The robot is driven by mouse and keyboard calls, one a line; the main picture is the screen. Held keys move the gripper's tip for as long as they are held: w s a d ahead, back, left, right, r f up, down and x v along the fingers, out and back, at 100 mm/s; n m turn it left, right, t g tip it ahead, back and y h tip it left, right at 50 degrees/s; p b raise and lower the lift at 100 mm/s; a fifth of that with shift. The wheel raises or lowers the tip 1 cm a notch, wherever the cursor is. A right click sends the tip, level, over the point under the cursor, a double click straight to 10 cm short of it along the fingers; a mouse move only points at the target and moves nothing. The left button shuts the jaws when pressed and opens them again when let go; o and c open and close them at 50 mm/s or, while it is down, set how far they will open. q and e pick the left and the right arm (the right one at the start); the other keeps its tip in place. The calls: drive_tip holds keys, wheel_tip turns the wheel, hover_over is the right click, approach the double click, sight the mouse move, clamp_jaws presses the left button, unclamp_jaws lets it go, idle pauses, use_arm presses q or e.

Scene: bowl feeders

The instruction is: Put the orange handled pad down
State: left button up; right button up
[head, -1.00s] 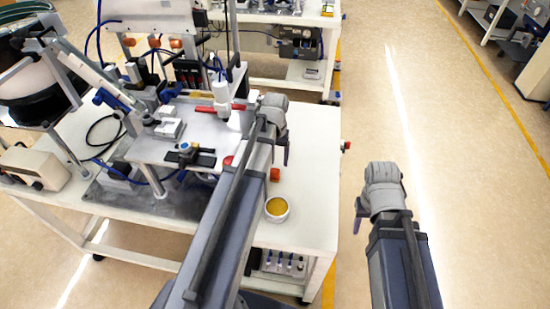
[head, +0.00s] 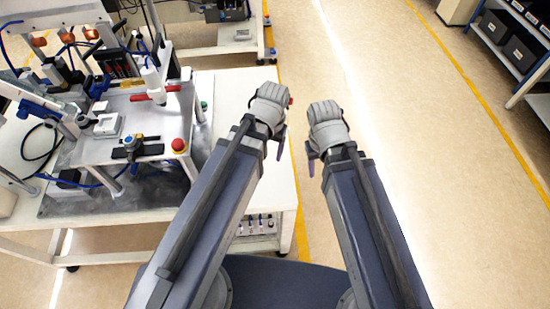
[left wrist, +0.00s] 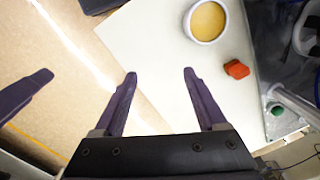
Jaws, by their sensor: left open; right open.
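The orange handled pad (left wrist: 237,69) appears as a small orange-red block on the white tabletop in the left wrist view, apart from both fingers. It is hidden behind my left arm in the head view. My left gripper (left wrist: 160,74) is open and empty, its two purple fingers over the table edge. In the head view my left gripper (head: 281,142) is at the table's right edge. My right gripper (head: 312,160) is open beside it over the floor. One of its fingers shows at the left of the left wrist view.
A white bowl (left wrist: 189,30) with yellow contents stands near the pad on the white table (left wrist: 150,45). A bowl-feeder rig with a metal plate (head: 100,197) and red button (head: 179,145) fills the table's left. The floor right of the table is clear.

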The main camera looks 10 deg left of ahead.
use_arm(q)
drive_tip(key=shift+m, duration=0.8)
drive_tip(key=s+d, duration=0.3)
drive_tip(key=shift+s+d, duration=0.4)
drive_tip(key=shift+o, duration=0.3)
drive_tip(key=shift+o, duration=0.2)
drive_tip(key=shift+w+a+f, duration=0.1)
drive_tip(key=shift+w+a, duration=0.05)
drive_tip(key=shift+w, duration=0.1)
drive_tip(key=w+a+f+n+b, duration=0.1)
drive_tip(key=w+a+n, duration=0.1)
drive_tip(key=w+a, duration=0.2)
drive_tip(key=w+a+f+n+b, duration=0.2)
drive_tip(key=w+a, duration=0.2)
drive_tip(key=a, duration=0.5)
drive_tip(key=w+a+f+n+h+b, duration=0.1)
drive_tip(key=w+a+f+n+b, duration=0.1)
drive_tip(key=w+a, duration=0.2)
drive_tip(key=shift+w+a+f+n, duration=0.1)
drive_tip(key=shift+w+a+n, duration=0.05)
drive_tip(key=shift+a, duration=0.55)
drive_tip(key=shift+w+a+f+n, duration=0.1)
drive_tip(key=shift+w+a+n, duration=0.05)
drive_tip(key=shift+a, duration=0.9)
wheel_tip(320, 180, down, 8)
drive_tip(key=b, duration=0.8)
drive_tip(key=shift+s+a, duration=0.1)
drive_tip(key=shift+s, duration=0.05)
drive_tip(key=shift+r, duration=0.15)
